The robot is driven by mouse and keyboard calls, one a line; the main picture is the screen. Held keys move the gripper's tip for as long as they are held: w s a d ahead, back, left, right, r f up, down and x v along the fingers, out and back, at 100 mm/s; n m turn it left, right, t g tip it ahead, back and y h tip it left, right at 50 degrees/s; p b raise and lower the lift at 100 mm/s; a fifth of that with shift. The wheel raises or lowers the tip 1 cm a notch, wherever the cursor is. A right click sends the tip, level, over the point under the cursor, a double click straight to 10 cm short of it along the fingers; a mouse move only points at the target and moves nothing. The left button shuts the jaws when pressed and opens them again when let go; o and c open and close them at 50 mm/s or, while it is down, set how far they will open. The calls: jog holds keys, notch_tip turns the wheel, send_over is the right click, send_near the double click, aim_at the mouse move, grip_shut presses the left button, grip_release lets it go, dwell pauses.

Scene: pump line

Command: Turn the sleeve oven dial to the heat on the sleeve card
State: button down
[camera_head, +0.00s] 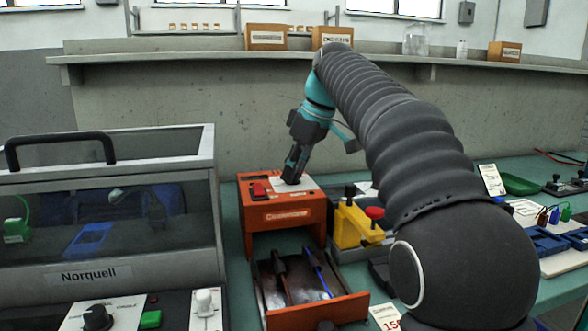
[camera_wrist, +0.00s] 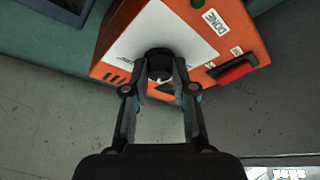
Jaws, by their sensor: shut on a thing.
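The sleeve oven (camera_head: 268,215) is an orange box on the green bench. Its white top panel (camera_wrist: 200,35) carries a round black dial (camera_wrist: 158,65). In the wrist view my gripper (camera_wrist: 160,78) is shut on the dial, one finger on each side of it. In the head view my gripper (camera_head: 292,176) points down onto the panel and hides the dial. The dial's scale is mostly covered, so I cannot tell its setting. A white card (camera_head: 386,317) with red figures, partly cut off, stands right of the oven's tray; I cannot read it fully.
An open tray (camera_head: 340,308) holding rods with dark sleeves juts from the oven's front. A red button (camera_wrist: 236,72) sits beside the dial. A yellow device (camera_head: 352,226) stands close right. The Norquell glass-fronted cabinet (camera_head: 200,262) stands close left.

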aim_at(306, 186)
dwell(0.4)
jog(key=c, duration=0.9)
grip_release()
jog(key=shift+c, duration=0.2)
jog(key=v, duration=0.7)
jog(key=shift+r, duration=0.25)
jog(key=shift+s, duration=0.1)
